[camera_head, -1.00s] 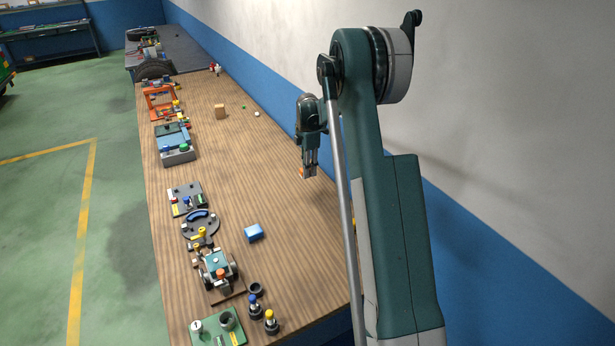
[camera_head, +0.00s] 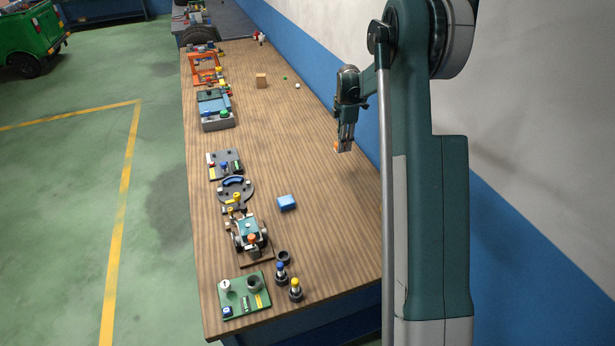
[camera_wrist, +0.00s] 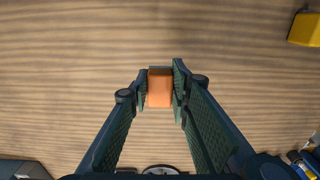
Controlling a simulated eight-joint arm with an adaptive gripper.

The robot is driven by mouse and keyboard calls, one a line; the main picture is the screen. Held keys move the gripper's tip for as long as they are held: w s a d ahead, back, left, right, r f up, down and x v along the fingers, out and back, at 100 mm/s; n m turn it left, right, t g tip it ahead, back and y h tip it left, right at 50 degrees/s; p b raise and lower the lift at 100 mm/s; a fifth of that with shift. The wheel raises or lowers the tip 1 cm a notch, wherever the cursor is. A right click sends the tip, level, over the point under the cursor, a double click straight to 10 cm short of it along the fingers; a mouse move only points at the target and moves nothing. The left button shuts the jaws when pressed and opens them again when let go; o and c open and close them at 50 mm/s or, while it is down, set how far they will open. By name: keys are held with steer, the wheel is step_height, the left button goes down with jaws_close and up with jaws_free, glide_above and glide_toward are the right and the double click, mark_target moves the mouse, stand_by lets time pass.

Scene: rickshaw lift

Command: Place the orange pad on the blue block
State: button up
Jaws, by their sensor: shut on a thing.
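The orange pad (camera_wrist: 159,88) sits between the fingertips of my gripper (camera_wrist: 160,85) in the wrist view. My gripper is shut on it. In the head view a small orange bit of the pad (camera_head: 335,147) shows at the tips of my gripper (camera_head: 344,147), over the right part of the table. The blue block (camera_head: 287,202) lies on the table, left of my gripper and nearer the camera. Nothing lies on top of it. I cannot pick it out in the wrist view.
A row of fixtures runs along the table's left side, including a round dark plate (camera_head: 235,190), a small vehicle model (camera_head: 248,234) and a green board (camera_head: 245,296). A tan block (camera_head: 261,80) stands farther back. A yellow block (camera_wrist: 305,28) shows in the wrist view. The wood around the blue block is clear.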

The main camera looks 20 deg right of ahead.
steer(key=s+a+r+p, duration=0.1)
steer(key=s+a, duration=0.1)
steer(key=a, duration=0.5)
steer(key=s+a+r, duration=0.1)
steer(key=s+a, duration=0.2)
steer(key=a, duration=0.5)
steer(key=r+p, duration=0.2)
glide_above(288, 199)
steer(key=shift+s+a+f+n, duration=0.1)
steer(key=shift+f+n, duration=0.05)
steer(key=shift+n, duration=0.15)
steer(key=shift+f, duration=3.1)
steer(key=shift+f, duration=1.9)
steer(key=shift+f+b, duration=0.15)
steer(key=shift+b, duration=0.3)
